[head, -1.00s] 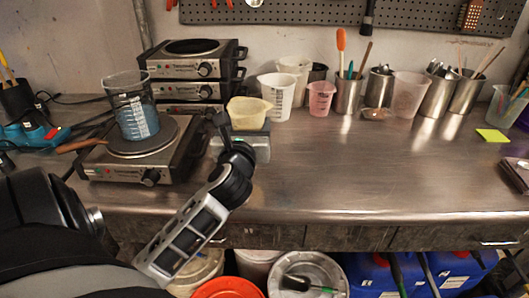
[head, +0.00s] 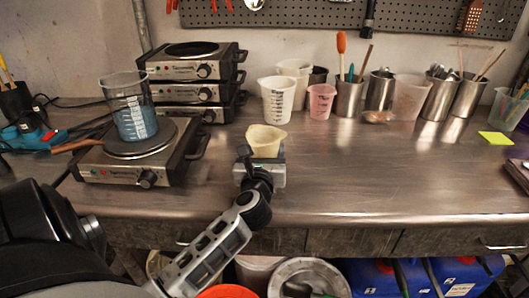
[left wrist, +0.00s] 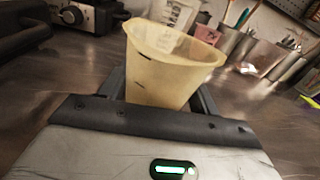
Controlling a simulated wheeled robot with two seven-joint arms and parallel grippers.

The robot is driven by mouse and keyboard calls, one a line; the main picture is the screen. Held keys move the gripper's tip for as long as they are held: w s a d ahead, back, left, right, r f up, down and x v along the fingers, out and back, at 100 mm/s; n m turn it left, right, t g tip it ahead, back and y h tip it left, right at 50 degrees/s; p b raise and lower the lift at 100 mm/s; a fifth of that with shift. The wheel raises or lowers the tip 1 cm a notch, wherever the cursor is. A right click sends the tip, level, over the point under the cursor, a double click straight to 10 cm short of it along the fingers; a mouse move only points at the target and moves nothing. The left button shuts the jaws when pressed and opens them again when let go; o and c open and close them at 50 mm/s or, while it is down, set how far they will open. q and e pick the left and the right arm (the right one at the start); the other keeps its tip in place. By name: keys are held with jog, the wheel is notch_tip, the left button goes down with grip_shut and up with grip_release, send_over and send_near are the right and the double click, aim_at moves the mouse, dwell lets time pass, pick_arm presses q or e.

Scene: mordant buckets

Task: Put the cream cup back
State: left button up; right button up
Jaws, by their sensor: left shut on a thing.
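The cream cup (head: 265,140) is above the middle of the steel bench, in front of the white measuring cups. My left gripper (head: 262,160) is shut on it, and the cup stands roughly upright between the fingers. In the left wrist view the cream cup (left wrist: 168,68) fills the space between the fingers of my left gripper (left wrist: 160,100), with its open mouth upward and a slight tilt. Its base is hidden by the gripper body, so I cannot tell if it touches the bench. My right gripper is not in view.
A hot plate (head: 135,160) with a beaker of blue liquid (head: 132,112) stands at left. Stacked hot plates (head: 195,72) are behind it. A white measuring cup (head: 277,100), a pink cup (head: 321,103) and several steel pots line the back. The bench front (head: 400,185) is clear.

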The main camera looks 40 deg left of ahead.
pick_arm(q)
jog(key=shift+f, duration=0.2)
jog(key=o, duration=1.1)
jog(key=shift+o, duration=0.2)
